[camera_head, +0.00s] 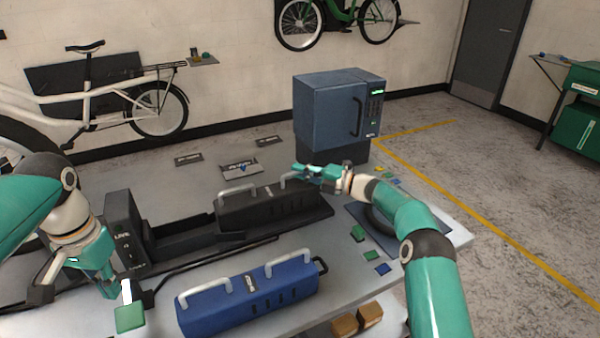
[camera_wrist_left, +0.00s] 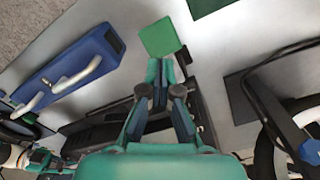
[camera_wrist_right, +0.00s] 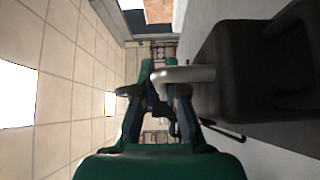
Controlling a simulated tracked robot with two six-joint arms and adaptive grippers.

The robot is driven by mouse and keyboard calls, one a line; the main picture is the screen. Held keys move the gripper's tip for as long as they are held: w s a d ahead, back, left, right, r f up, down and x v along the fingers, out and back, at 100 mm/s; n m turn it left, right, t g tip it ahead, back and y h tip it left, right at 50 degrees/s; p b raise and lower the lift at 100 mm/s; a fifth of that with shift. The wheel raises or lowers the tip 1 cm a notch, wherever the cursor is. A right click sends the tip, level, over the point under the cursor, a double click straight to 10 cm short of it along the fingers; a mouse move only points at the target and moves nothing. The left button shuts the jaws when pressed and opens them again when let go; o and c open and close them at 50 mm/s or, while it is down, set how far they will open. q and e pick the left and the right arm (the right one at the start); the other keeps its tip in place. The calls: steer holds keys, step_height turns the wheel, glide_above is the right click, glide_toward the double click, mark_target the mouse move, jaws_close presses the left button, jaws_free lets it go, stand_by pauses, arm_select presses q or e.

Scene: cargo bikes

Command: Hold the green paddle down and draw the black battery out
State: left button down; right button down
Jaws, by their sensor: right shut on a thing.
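The black battery (camera_head: 275,206), with two pale handles, lies on a dark rail (camera_head: 190,245), its left end apart from the upright dock block (camera_head: 122,230). My right gripper (camera_head: 312,173) is shut on the battery's right-hand handle; in the right wrist view the handle (camera_wrist_right: 185,74) runs between the fingers. The green paddle (camera_head: 130,317) sits at the front left, by the dock. My left gripper (camera_head: 107,290) has its fingers together, close by the paddle; in the left wrist view the paddle (camera_wrist_left: 160,37) lies just beyond the fingertips (camera_wrist_left: 160,65). I cannot tell whether they touch.
A blue battery (camera_head: 250,300) with pale handles lies in front of the rail. A blue cabinet (camera_head: 338,105) stands behind my right gripper. Small green and blue pieces (camera_head: 370,255) and wooden blocks (camera_head: 357,318) lie at the right front. Flat labels lie on the bench behind.

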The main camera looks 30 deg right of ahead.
steer(key=shift+d, duration=0.1)
arm_select(q)
step_height(320, 180, up, 12)
steer(key=shift+f, duration=0.15)
stand_by(0.4)
arm_select(e)
steer(key=c, duration=1.2)
jaws_free()
steer(key=shift+o, duration=0.2)
